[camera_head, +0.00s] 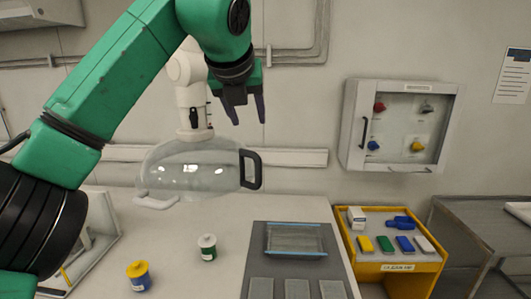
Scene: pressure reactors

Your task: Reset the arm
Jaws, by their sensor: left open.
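My left arm (120,70) is green with black joints. It comes in from the left, rises across the picture and bends down near the top middle. My left gripper (246,115) hangs from it, pointing down, with its two dark fingers apart and nothing between them. It is in front of the wall, and in the picture it is above the black handle of a clear dome (195,168). My right gripper is not in view.
A yellow-topped jar (139,276) and a white-topped green jar (208,247) stand on the white bench. A grey panel (258,240) carries a clear tray (296,239). A yellow cart (388,267) holds coloured blocks. A glass-fronted cabinet (350,125) hangs on the wall.

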